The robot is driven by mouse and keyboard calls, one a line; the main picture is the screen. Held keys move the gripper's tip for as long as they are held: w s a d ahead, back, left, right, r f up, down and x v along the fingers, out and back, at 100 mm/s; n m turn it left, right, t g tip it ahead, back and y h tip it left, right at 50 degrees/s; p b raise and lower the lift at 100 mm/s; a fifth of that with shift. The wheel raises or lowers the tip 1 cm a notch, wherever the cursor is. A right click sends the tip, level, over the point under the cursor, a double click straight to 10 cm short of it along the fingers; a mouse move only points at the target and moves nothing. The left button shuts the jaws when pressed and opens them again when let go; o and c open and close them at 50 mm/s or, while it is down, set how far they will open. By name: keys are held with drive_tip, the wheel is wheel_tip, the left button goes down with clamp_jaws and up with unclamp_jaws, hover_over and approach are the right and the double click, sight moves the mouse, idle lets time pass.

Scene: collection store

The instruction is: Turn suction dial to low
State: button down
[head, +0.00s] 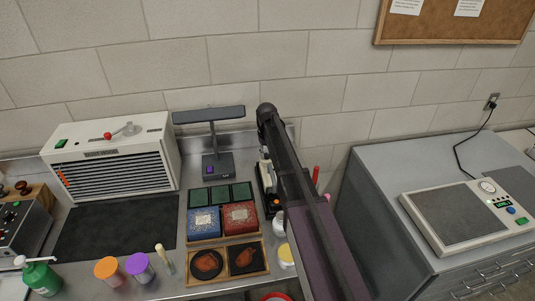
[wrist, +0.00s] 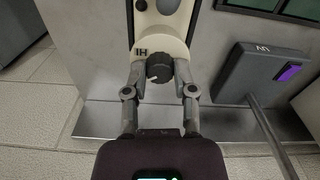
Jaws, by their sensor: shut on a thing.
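The dial (wrist: 159,69) is a dark ribbed knob with a pale pointer mark on its lower left in the wrist view. It sits on the end of a cream device (wrist: 168,23) with "HI" printed upside down at its left. My gripper (wrist: 160,76) is shut on the dial, one finger on each side. In the head view my arm hides the dial and most of the cream device (head: 265,170). I see no low label.
A lamp stand with a purple button (head: 210,169) is left of my arm; its dark base (wrist: 265,75) is close at right in the wrist view. Trays of boxes (head: 222,236) lie in front. A panel device with a gauge (head: 450,215) stands on the right-hand cabinet.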

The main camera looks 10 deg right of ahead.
drive_tip(key=shift+a+n, duration=0.1)
drive_tip(key=shift+n, duration=0.2)
drive_tip(key=n, duration=0.5)
drive_tip(key=shift+n, duration=0.4)
drive_tip(key=n, duration=0.5)
drive_tip(key=shift+n, duration=0.3)
drive_tip(key=shift+c, duration=2.1)
unclamp_jaws()
drive_tip(key=shift+r, duration=0.15)
